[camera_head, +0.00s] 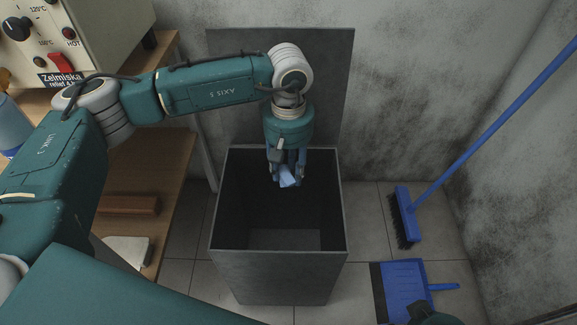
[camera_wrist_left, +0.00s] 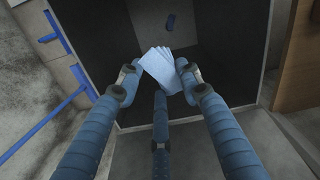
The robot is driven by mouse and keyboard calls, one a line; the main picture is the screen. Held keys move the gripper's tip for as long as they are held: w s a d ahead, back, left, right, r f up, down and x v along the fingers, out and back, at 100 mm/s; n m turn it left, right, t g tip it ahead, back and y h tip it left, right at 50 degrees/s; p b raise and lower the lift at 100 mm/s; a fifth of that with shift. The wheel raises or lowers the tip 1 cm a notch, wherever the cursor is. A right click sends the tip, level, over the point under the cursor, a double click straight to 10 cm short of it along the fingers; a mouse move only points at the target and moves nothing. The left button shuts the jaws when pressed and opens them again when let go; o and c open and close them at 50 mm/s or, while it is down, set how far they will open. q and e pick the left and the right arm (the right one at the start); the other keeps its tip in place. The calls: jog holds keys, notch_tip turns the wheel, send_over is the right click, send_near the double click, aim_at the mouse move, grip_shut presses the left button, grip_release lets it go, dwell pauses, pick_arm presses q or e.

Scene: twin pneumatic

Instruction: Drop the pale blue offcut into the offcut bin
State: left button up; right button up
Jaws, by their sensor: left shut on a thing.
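The pale blue offcut (camera_head: 289,178) is a small flat piece held between the fingers of my left gripper (camera_head: 287,180). In the left wrist view the offcut (camera_wrist_left: 160,68) sits between the fingertips (camera_wrist_left: 158,77), with its far end sticking out past them. The offcut bin (camera_head: 280,258) is a tall dark grey open box with its lid raised at the back. My left gripper points down at the bin's mouth, over the rear part of the opening.
A small dark blue piece (camera_wrist_left: 171,21) lies on the bin floor. A blue broom (camera_head: 407,217) leans right of the bin, with a blue dustpan (camera_head: 408,292) on the tiles. Wooden shelves (camera_head: 165,150) stand at left, with a control box (camera_head: 85,40) on top.

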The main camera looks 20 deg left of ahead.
aim_at(288, 172)
pick_arm(q)
jog(key=o, duration=0.9)
notch_tip(288, 172, up, 12)
dwell(0.5)
